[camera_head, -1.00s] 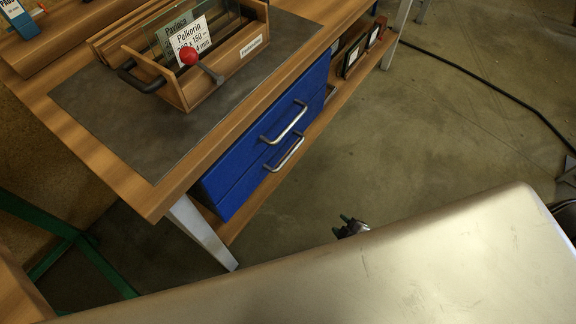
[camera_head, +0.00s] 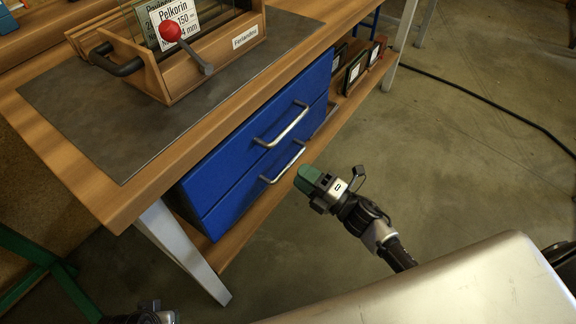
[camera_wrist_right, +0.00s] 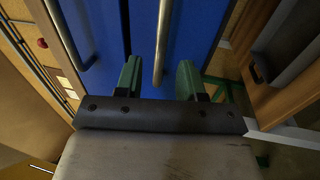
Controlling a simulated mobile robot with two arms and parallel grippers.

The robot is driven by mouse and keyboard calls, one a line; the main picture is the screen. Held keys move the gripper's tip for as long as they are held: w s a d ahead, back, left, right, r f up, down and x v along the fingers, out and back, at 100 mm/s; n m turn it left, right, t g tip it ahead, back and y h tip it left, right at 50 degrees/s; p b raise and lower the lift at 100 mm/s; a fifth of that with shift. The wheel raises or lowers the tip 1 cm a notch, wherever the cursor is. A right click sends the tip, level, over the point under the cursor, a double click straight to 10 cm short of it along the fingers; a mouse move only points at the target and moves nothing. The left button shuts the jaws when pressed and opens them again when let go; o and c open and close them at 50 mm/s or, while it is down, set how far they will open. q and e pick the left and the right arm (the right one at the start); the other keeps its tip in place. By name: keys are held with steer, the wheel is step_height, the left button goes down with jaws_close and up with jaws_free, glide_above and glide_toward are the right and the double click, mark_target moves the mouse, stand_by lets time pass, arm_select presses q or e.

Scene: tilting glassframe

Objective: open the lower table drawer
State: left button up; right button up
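The blue drawer unit under the table has an upper drawer (camera_head: 250,120) and a lower drawer (camera_head: 237,200), both looking closed. The lower drawer's metal bar handle (camera_head: 284,166) also shows in the right wrist view (camera_wrist_right: 161,45). The upper handle (camera_head: 283,126) is at left in that view (camera_wrist_right: 70,32). My right gripper (camera_head: 305,180) is just in front of the lower handle. In the right wrist view its green fingers (camera_wrist_right: 160,78) are open, with the handle lined up between them; contact cannot be told. My left gripper (camera_head: 150,316) is cut off at the bottom edge, its fingers hidden.
The wooden table (camera_head: 150,190) carries a wooden glass frame holder with a red ball knob (camera_head: 169,31). A lower shelf (camera_head: 245,236) runs below the drawers, and a white leg (camera_head: 185,255) stands at left. The floor right of the table is mostly clear.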

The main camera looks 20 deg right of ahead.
mark_target(288, 164)
steer(key=x, duration=0.5)
steer(key=shift+f, duration=0.1)
jaws_close()
